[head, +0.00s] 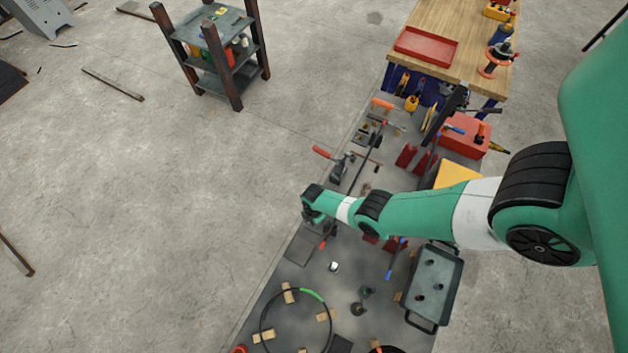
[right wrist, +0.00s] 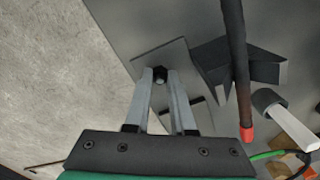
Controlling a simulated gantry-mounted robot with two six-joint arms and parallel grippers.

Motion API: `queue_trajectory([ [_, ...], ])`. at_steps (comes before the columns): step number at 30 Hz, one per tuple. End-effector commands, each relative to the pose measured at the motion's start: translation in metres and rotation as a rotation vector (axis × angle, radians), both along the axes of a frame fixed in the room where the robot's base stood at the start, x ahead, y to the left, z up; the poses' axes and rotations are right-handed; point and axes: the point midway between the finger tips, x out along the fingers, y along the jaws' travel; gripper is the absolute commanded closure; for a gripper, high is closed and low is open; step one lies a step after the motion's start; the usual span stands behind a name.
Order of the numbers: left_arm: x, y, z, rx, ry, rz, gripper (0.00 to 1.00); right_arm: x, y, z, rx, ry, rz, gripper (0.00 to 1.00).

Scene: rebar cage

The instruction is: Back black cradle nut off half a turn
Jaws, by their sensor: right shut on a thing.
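My right gripper (right wrist: 159,82) is shut on the small black cradle nut (right wrist: 160,73), which shows between its two grey fingertips in the right wrist view. Behind the nut is a flat grey plate (right wrist: 150,58). A black angular cradle block (right wrist: 262,68) stands to the right, apart from the fingers. In the head view my right arm reaches in from the right and its gripper end (head: 308,208) is over the left edge of the mat; the nut is hidden there. My left gripper is not in view.
A dark rod with a red tip (right wrist: 245,132) runs close to the right of my fingers. A grey tray (head: 452,285), a black hoop (head: 262,318) and a wooden bench (head: 470,65) stand around. Bare concrete floor (head: 150,220) lies to the left.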

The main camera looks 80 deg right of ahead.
Motion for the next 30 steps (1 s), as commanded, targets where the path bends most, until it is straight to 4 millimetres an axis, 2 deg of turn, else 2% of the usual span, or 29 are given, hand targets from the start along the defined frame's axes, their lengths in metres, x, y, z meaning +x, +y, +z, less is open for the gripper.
queue_trajectory([
  [8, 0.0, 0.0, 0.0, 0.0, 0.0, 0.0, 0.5, 0.0, 0.0, -0.001, -0.001, -0.001, 0.001, 1.0],
  [9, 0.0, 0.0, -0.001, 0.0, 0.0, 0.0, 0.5, 0.0, 0.0, -0.001, -0.001, -0.001, 0.0, 0.76],
  [14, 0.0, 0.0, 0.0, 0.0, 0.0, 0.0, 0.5, 0.0, 0.0, -0.001, 0.0, 0.0, 0.0, 0.47],
  [23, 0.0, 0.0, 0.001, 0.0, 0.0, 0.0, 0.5, 0.0, 0.0, 0.001, 0.0, 0.0, 0.0, 0.47],
  [26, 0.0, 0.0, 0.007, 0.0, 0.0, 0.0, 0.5, 0.0, 0.0, 0.007, 0.0, 0.0, 0.0, 0.47],
  [30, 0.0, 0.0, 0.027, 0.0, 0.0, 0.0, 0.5, 0.0, 0.0, 0.027, 0.0, 0.0, 0.0, 0.47],
])
